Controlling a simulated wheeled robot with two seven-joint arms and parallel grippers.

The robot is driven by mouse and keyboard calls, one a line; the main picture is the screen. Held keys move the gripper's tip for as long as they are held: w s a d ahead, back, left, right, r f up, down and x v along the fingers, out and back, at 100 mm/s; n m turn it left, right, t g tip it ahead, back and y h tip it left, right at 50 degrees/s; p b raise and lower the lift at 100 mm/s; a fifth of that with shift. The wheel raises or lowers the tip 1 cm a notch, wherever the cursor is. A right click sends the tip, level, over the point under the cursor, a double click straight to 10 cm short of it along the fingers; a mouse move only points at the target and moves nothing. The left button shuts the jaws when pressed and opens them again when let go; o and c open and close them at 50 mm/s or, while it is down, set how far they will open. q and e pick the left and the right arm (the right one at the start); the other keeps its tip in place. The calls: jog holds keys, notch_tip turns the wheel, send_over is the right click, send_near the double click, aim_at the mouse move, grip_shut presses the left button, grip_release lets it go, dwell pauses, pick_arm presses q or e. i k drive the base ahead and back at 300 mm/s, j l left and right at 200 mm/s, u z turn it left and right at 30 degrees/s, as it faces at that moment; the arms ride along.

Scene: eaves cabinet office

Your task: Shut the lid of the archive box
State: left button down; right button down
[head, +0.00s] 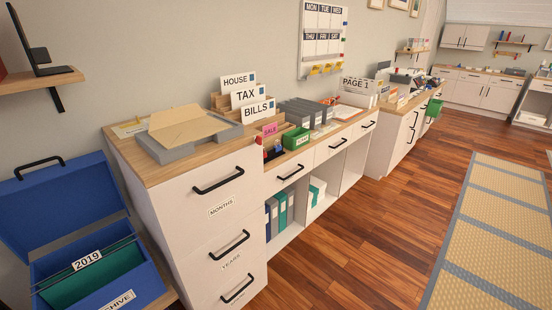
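The blue archive box (137,262) stands at the lower left, beside the tall white drawer cabinet. Its lid (62,203) is open, tilted up and back toward the wall, with a black handle (39,167) near its top edge. Inside the box is a green hanging file (95,277) with a "2019" tab (87,260). A white label ending in "CHIVE" is on the box front, partly cut off by the frame. Neither of my grippers shows in the head view.
The drawer cabinet (190,225) stands close to the box's right side, with a grey tray (190,140) and brown envelope on top. A wooden wall shelf (35,82) hangs above the lid. Open wooden floor (345,245) lies to the right.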

aim_at(39, 208)
jog(key=u, duration=1.7)
